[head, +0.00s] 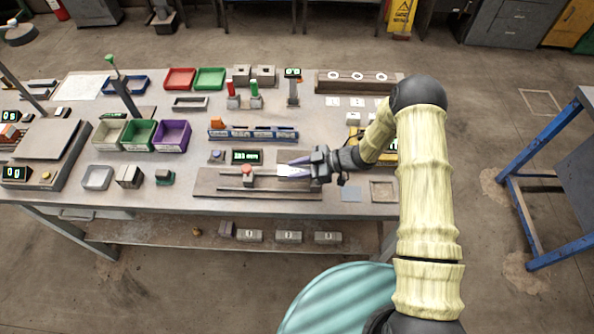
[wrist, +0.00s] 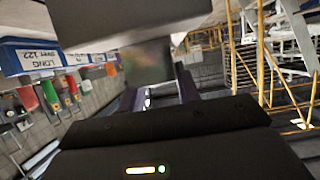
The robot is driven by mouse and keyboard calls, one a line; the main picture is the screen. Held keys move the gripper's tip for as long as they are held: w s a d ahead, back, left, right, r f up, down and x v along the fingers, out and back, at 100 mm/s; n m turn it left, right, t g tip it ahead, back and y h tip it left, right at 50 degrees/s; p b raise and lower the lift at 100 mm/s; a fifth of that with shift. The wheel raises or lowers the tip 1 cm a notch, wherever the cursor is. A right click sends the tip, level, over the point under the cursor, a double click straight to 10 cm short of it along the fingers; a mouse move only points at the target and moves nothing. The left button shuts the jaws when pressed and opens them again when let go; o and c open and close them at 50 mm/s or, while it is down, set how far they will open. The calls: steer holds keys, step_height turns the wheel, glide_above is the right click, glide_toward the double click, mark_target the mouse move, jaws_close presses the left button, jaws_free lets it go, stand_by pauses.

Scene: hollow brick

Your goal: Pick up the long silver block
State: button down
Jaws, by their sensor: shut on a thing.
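My gripper (head: 293,171) reaches in from the right over the front middle of the workbench, above the right part of a long brown fixture (head: 215,183). Its fingers are shut on a pale, shiny piece (head: 287,171), which looks like the silver block. Its full length is hard to make out. In the wrist view, my gripper (wrist: 152,98) has its purplish fingers on either side of a shiny grey-brown face (wrist: 147,62), probably the same block. A large dark shape covers the top of that view. Whether the block touches the fixture cannot be told.
A red knob (head: 247,170) stands on the fixture, with a green display (head: 247,156) behind it. A blue labelled rack (head: 253,133) lies further back. Green (head: 140,134) and purple (head: 172,134) bins stand left. A grey square (head: 351,194) and a shallow tray (head: 382,191) lie right.

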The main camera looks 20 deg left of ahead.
steer(key=r, duration=0.1)
steer(key=r+p, duration=0.1)
steer(key=r, duration=0.1)
steer(key=shift+w+d+r, duration=0.15)
steer(key=shift+d+r, duration=0.15)
steer(key=shift+d, duration=0.1)
steer(key=w+d, duration=0.4)
steer(key=d, duration=1.2)
steer(key=shift+d+b, duration=0.4)
steer(key=shift+b, duration=0.05)
